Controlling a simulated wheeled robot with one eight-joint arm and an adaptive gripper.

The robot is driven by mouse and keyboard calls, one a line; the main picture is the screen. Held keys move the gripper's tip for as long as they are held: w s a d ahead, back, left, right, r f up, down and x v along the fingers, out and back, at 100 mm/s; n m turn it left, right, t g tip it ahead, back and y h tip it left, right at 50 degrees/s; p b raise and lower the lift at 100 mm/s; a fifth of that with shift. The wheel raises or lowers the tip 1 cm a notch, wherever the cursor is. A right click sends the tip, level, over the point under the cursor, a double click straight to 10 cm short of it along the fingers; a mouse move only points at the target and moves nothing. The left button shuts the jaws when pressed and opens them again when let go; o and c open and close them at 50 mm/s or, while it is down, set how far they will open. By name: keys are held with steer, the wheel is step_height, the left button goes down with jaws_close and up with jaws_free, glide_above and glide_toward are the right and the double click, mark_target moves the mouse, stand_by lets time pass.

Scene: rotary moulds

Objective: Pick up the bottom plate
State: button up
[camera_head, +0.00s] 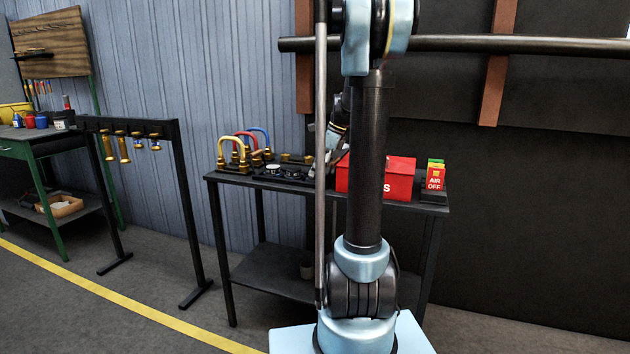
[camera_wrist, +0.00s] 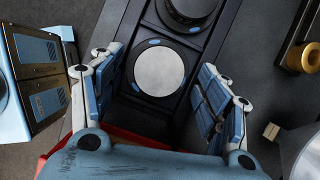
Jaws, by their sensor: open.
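In the wrist view, a round plate (camera_wrist: 160,71) with a pale metal face and dark rim lies in a compartment of a black tray (camera_wrist: 127,27). It appears to be the bottom plate, though no label confirms this. My gripper (camera_wrist: 160,64) is open, with one blue finger on each side of this plate; I see no finger closed on it. A second dark round part (camera_wrist: 188,10) sits in the adjoining compartment, cut by the top edge.
The black table (camera_head: 262,183) also bears a red box (camera_head: 400,178), red "AIR OFF" tags (camera_head: 435,178) and coloured hose loops (camera_head: 240,148). A black rack with brass fittings (camera_head: 122,147) stands to the left. In the wrist view, a brass part (camera_wrist: 302,57) is at right.

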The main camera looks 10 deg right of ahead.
steer(key=shift+a+f, duration=0.15)
steer(key=shift+f, duration=0.15)
steer(key=shift+c, duration=0.5)
steer(key=c, duration=1.3)
steer(key=shift+r, duration=0.1)
step_height(320, 180, up, 10)
steer(key=shift+f, duration=0.1)
